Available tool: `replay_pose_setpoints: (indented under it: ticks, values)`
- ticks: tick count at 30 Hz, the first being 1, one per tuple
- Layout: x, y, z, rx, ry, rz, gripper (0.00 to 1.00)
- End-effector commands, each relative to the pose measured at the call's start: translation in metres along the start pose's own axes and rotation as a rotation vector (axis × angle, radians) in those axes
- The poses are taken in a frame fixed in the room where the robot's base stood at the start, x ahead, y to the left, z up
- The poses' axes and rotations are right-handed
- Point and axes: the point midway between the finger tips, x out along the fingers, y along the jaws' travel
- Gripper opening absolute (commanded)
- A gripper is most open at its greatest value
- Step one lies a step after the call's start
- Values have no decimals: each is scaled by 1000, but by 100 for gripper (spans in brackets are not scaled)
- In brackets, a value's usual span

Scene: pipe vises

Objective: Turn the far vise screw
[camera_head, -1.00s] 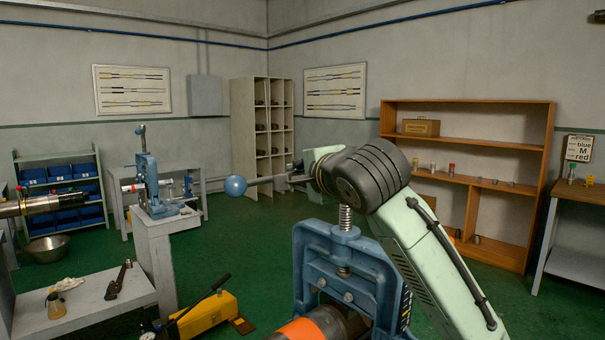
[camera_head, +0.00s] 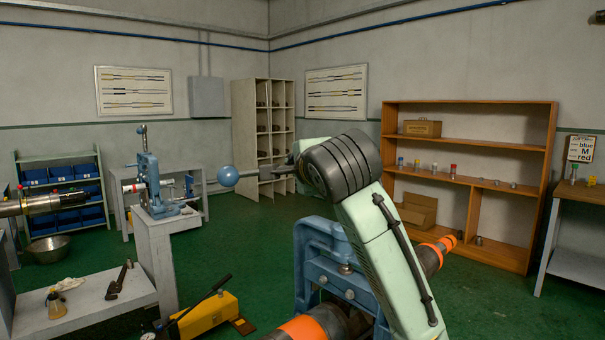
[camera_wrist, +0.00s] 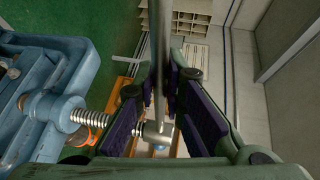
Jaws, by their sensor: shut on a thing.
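A blue pipe vise (camera_head: 322,240) stands in front of me in the head view, with its screw hidden behind my arm. In the wrist view its threaded screw (camera_wrist: 90,119) runs from the blue frame (camera_wrist: 50,85) to a metal hub at the handle bar (camera_wrist: 160,50). The bar passes between the two purple-padded fingers of my gripper (camera_wrist: 165,95), which is shut on it. In the head view, a blue ball (camera_head: 227,176) caps the bar's end, to the left of my gripper (camera_head: 284,171). Another blue vise (camera_head: 149,172) stands on a grey bench at the left.
A pipe with orange bands (camera_head: 303,328) runs through the front vise. A yellow pump (camera_head: 203,318) sits on the green floor. An orange-brown shelf (camera_head: 470,110) stands at the back right. A grey bench (camera_head: 90,313) is at the left. Open floor lies between.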

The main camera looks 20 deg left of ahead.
Motion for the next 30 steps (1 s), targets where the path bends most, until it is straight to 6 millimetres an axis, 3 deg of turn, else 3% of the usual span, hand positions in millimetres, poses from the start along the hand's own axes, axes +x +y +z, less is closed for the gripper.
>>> replay_pose_setpoints:
  ticks: [21,30]
  values:
    - [52,-9,13,70,373,35,0]
    - [62,-12,11,85,462,37,0]
